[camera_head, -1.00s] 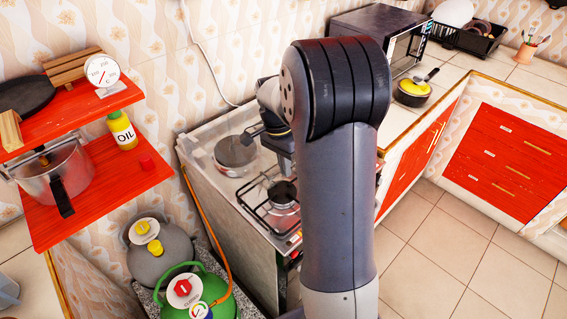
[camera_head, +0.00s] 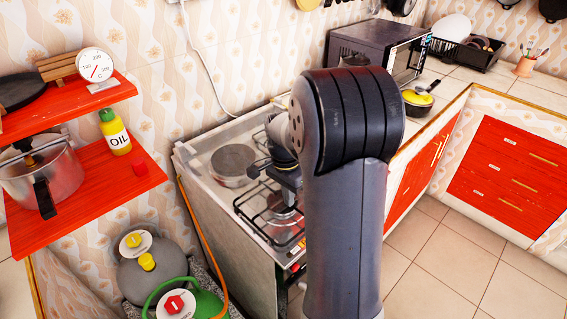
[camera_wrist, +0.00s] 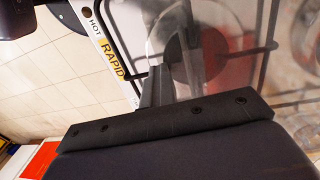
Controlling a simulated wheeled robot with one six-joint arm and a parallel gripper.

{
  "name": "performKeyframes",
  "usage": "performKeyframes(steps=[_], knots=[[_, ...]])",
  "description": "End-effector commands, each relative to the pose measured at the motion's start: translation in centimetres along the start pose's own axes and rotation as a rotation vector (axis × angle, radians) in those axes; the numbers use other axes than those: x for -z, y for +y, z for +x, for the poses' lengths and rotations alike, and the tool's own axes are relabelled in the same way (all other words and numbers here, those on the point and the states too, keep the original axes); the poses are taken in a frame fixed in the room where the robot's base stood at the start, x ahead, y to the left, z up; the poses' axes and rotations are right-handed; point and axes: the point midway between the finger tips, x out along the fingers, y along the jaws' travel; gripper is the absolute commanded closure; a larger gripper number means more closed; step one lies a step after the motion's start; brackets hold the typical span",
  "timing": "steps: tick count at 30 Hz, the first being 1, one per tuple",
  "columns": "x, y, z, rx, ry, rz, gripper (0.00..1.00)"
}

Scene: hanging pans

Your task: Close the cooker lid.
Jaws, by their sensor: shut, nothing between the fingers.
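The cooker (camera_head: 240,245) stands against the wall in the head view, with a round grey plate (camera_head: 233,160) and black wire grates (camera_head: 255,212) on top. A pale, partly see-through strip (camera_head: 222,130) runs along its back edge. I cannot tell whether this is the lid or how far it is open. My gripper (camera_wrist: 160,85) is shut and empty over the cooker's front edge in the wrist view, near the "HOT RAPID" label (camera_wrist: 105,55). In the head view my arm hides part of the cooker top.
Red shelves (camera_head: 95,190) at left hold a steel pot (camera_head: 60,180) and an oil bottle (camera_head: 115,132). Gas cylinders (camera_head: 160,270) stand below them, with an orange hose (camera_head: 205,250). The tiled floor (camera_head: 440,260) at right is clear.

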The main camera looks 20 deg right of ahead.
Motion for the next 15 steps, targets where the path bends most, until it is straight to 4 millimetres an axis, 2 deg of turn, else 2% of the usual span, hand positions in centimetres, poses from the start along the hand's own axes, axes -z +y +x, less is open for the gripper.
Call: performKeyframes(steps=[1, 5, 8, 15], knots=[[-0.3, 0.6, 1.6, -0.029, -0.015, -0.001, 1.00], [-0.2, 0.7, 0.9, -0.026, -0.013, -0.001, 1.00], [0.0, 0.8, -0.3, -0.022, -0.011, -0.001, 1.00], [0.7, 1.2, -4.8, 0.001, 0.003, -0.003, 1.00]])
